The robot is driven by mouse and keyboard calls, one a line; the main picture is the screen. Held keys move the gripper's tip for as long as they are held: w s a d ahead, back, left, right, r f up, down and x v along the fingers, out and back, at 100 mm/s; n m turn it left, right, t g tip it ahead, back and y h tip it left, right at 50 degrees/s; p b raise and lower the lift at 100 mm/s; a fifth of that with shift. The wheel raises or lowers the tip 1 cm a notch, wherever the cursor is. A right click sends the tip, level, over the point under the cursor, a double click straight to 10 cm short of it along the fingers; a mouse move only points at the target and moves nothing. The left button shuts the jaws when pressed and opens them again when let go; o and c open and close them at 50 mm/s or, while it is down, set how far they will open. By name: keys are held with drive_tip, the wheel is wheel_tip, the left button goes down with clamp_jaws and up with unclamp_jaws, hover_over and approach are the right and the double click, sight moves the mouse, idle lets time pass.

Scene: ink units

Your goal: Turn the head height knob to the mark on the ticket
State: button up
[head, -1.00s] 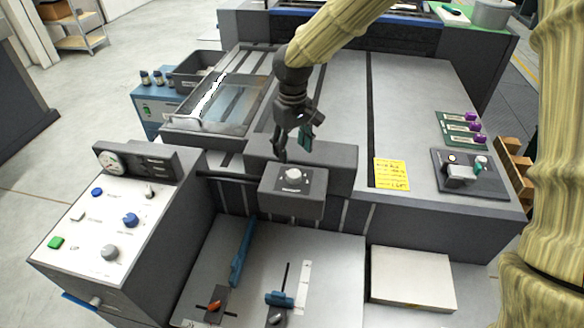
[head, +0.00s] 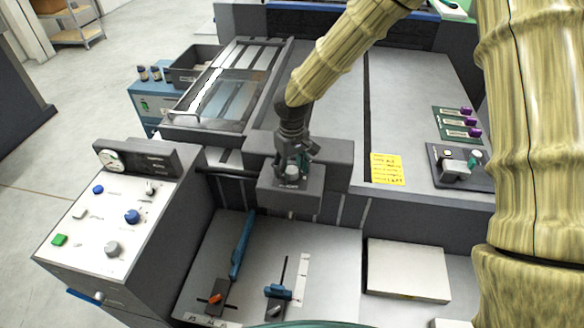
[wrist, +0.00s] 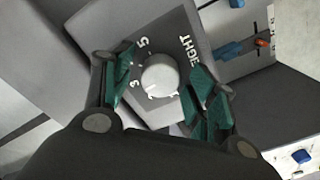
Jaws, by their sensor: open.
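The head height knob (wrist: 160,75) is a light grey round knob on a dark plate with white numbers, with "3", "5" and "IGHT" legible in the wrist view. In the head view the knob (head: 292,171) sits on top of the grey print head block (head: 290,203), partly hidden by my gripper. My gripper (wrist: 163,88) is open, its green-padded fingers on either side of the knob; I cannot tell whether they touch it. The yellow ticket (head: 387,169) lies on the table to the right; its writing is too small to read.
A control console (head: 120,215) with a gauge, knobs and buttons stands at left. Blue levers (head: 242,245) rise from the lower plate. A glass-topped tray (head: 205,95) is behind left. A small switch panel (head: 460,165) is at right. A white paper stack (head: 407,268) lies lower right.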

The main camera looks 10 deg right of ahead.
drive_tip(key=c, duration=1.1)
drive_tip(key=shift+o, duration=0.2)
drive_tip(key=shift+n, duration=0.4)
drive_tip(key=n+p, duration=0.2)
drive_tip(key=n, duration=0.1)
drive_tip(key=shift+r+n, duration=0.1)
drive_tip(key=shift+n, duration=0.2)
drive_tip(key=shift+n+p, duration=0.95)
drive_tip(key=shift+n, duration=1.25)
drive_tip(key=o, duration=1.1)
drive_tip(key=shift+c, duration=0.2)
